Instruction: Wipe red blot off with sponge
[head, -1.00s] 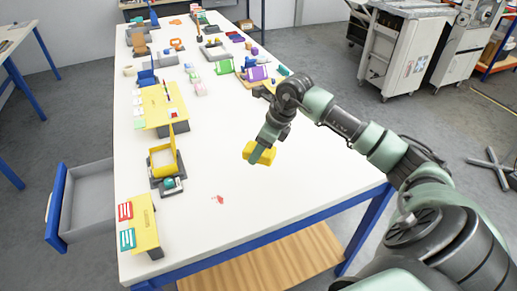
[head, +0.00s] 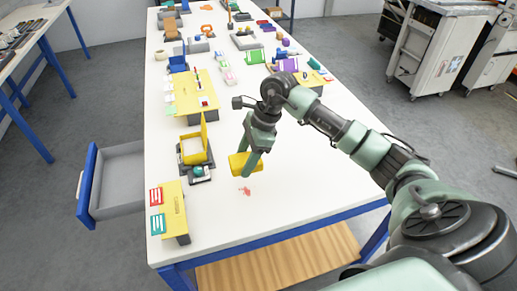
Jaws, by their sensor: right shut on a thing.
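A red blot (head: 245,191) marks the white table top (head: 290,205) near its front. My right gripper (head: 246,165) is shut on a yellow sponge (head: 237,162). The sponge is tilted and shows just behind the blot in the head view. I cannot tell whether the sponge touches the table. The blot itself is uncovered. My left gripper is not in view.
A yellow box (head: 172,211) with red and green labels stands at the table's front left. Behind it is a grey stand with a yellow frame (head: 195,147). An open drawer (head: 115,175) sticks out on the left. The table right of the blot is clear.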

